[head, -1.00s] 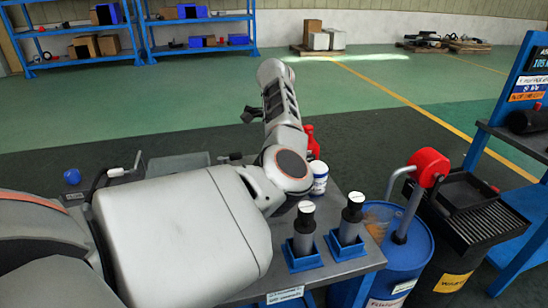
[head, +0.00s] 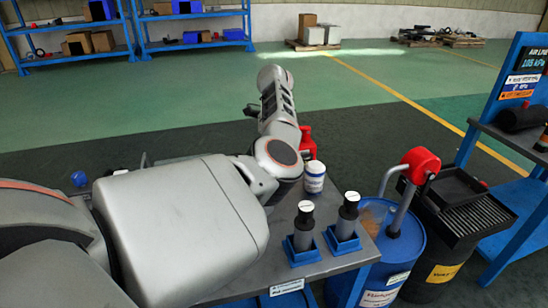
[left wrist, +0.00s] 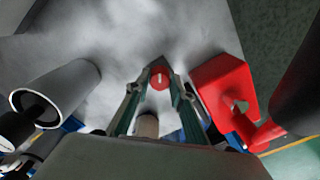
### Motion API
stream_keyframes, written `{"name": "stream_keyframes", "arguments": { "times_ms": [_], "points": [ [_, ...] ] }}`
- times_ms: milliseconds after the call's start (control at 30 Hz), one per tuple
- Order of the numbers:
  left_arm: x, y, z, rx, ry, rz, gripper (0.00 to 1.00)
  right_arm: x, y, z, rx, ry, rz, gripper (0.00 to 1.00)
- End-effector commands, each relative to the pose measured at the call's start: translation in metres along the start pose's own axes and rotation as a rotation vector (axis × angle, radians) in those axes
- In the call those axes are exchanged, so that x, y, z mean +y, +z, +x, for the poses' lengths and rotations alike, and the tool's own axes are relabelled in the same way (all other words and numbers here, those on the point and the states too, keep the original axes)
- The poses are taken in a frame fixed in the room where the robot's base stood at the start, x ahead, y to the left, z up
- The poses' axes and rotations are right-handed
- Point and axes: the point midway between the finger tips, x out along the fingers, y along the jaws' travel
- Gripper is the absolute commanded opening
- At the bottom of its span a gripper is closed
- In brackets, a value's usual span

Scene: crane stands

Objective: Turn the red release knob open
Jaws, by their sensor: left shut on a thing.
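The red release knob (left wrist: 160,77) is a small round red disc with a white mark across its face, seen in the left wrist view over a grey metal surface. My left gripper (left wrist: 159,88) has its two green-edged fingers on either side of the knob, shut on it. The mark runs roughly up and down in that view. In the head view my left arm hides the knob and the gripper's fingers. My right gripper shows in neither view.
A red container (left wrist: 225,90) stands close right of the fingers; a grey cylinder (left wrist: 65,88) stands left. On the bench, a white jar (head: 314,178) and two dark-topped bottles (head: 304,228) (head: 347,217) stand in or near blue holders.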

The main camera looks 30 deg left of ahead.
Motion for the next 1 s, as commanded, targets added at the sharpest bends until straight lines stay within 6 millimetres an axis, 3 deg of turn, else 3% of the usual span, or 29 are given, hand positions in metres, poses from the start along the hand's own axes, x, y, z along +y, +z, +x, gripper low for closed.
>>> {"name": "stream_keyframes", "arguments": {
  "times_ms": [667,700,733,1000],
  "points": [
    [-0.0006,-0.0004,-0.001,0.001,-0.002,0.056,0.01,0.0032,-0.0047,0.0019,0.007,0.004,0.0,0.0],
    [-0.0006,-0.0004,-0.001,0.001,-0.002,0.056,0.33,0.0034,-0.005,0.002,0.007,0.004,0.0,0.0],
    [-0.0006,-0.0004,-0.001,0.001,-0.002,0.056,0.4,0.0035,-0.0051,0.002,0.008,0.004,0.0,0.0],
    [-0.0003,-0.0002,-0.0003,0.001,-0.001,0.055,0.4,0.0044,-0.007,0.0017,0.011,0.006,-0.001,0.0]
  ]
}}
